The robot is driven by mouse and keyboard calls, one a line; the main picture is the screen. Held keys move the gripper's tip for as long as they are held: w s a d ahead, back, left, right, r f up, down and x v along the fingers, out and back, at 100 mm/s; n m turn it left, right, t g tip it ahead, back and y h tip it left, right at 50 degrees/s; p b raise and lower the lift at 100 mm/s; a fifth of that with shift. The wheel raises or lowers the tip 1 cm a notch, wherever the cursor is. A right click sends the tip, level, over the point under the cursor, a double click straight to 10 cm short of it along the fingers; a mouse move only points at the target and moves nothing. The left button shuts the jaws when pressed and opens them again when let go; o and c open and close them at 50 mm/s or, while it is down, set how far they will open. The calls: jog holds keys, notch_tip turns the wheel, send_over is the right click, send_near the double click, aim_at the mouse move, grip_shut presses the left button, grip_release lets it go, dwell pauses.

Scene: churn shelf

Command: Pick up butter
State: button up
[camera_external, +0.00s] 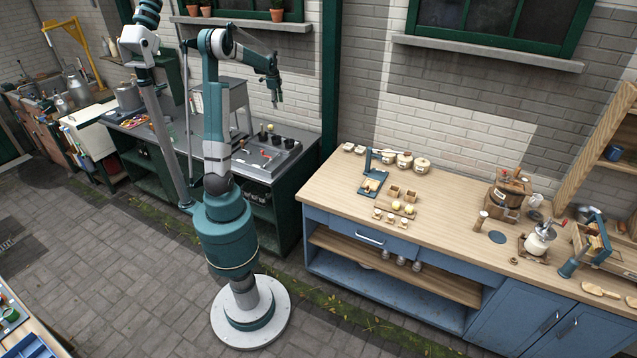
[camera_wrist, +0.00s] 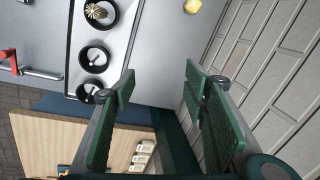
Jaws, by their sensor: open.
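My gripper (camera_external: 276,101) hangs over the grey worktop at the back, well left of and above the wooden counter. In the wrist view my gripper (camera_wrist: 160,76) shows two green fingers spread wide, with nothing between them. Small pale-yellow pieces (camera_external: 409,209) lie among small wooden boxes and boards on the wooden counter (camera_external: 335,190). They may be the butter, but they are too small to tell. In the wrist view a yellow lump (camera_wrist: 192,6) sits at the top edge on the grey worktop; I cannot tell what it is.
A tray with black cups (camera_wrist: 95,55) lies on the grey worktop, beside a red-handled tool (camera_wrist: 8,54). A blue-green press (camera_external: 371,180), lidded jars (camera_external: 404,160) and a wooden churn (camera_external: 508,194) stand on the wooden counter. Its front left is clear. A brick wall stands behind.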

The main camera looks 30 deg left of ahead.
jog(key=w+a+f+m+g, duration=0.1)
jog(key=w+a+f+m, duration=0.2)
jog(key=w+a+f, duration=0.5)
jog(key=m+g, duration=0.1)
jog(key=m, duration=0.2)
send_over(271, 126)
jog(key=shift+h, duration=0.3)
jog(key=f, duration=1.1)
jog(key=shift+w+a, duration=0.2)
jog(key=shift+a, duration=0.05)
jog(key=shift+a+f, duration=0.15)
jog(key=shift+f, duration=0.2)
jog(key=shift+f, duration=1.3)
jog(key=shift+f, duration=2.6)
